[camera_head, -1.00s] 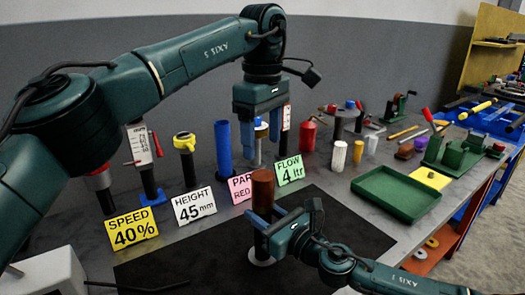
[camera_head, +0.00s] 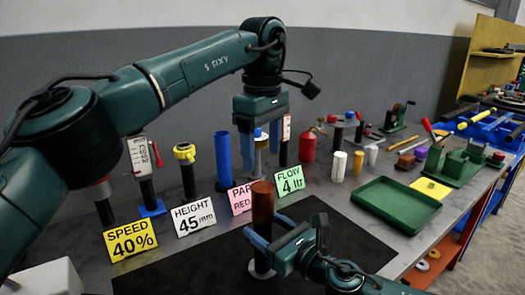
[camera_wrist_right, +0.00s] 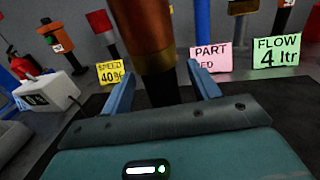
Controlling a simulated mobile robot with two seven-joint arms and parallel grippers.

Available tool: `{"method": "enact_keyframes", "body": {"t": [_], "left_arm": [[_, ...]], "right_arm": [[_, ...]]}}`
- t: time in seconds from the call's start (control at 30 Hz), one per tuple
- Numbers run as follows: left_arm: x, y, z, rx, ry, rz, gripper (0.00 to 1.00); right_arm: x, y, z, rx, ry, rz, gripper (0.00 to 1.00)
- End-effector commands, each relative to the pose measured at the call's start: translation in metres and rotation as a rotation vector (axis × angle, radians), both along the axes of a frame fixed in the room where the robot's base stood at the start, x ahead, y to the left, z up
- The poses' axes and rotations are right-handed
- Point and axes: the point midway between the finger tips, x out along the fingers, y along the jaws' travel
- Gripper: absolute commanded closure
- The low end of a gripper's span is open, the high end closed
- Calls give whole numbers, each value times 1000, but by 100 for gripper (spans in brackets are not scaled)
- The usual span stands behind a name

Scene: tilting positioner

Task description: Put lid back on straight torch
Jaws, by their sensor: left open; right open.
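A brown, copper-coloured cylinder (camera_head: 263,203) stands upright on a round pale foot on the black mat; its darker, narrower lower part shows in the right wrist view (camera_wrist_right: 160,82). I cannot tell whether it is the straight torch, or where its lid is. My right gripper (camera_head: 268,236) is open, with its fingers on either side of this lower part and gaps visible in the wrist view. My left gripper (camera_head: 261,158) is open, pointing down behind the cards, around or in front of a post with a blue top (camera_head: 261,136); its contact there is unclear.
Cards stand along the mat, among them a yellow speed card (camera_head: 130,241) and a green flow card (camera_head: 290,181). A blue tube (camera_head: 223,160) and a yellow-topped post (camera_head: 186,170) stand behind them. A green tray (camera_head: 397,207) lies right. The black mat (camera_head: 190,272) has free room.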

Motion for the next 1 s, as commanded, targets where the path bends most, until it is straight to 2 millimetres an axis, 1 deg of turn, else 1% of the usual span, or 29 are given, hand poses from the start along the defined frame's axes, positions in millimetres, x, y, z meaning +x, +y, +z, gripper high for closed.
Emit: {"method": "enact_keyframes", "body": {"t": [0.03, 0.3, 0.5, 0.7, 1.0], "left_arm": [[0, 0, -1, 0, 0, 0, 32], [0, 0, -9, 0, 0, 0, 32], [0, 0, -17, 0, 0, 0, 32], [0, 0, -19, 0, 0, 0, 32], [0, 0, -18, 0, 0, 0, 32]], "right_arm": [[-7, -8, -1, -2, 1, -2, 39], [-52, -48, -3, -4, 1, 0, 39], [-77, -72, -3, -3, 2, -2, 39], [-87, -80, -1, -1, 1, 0, 39], [-87, -80, 0, -1, 0, 0, 39]]}}
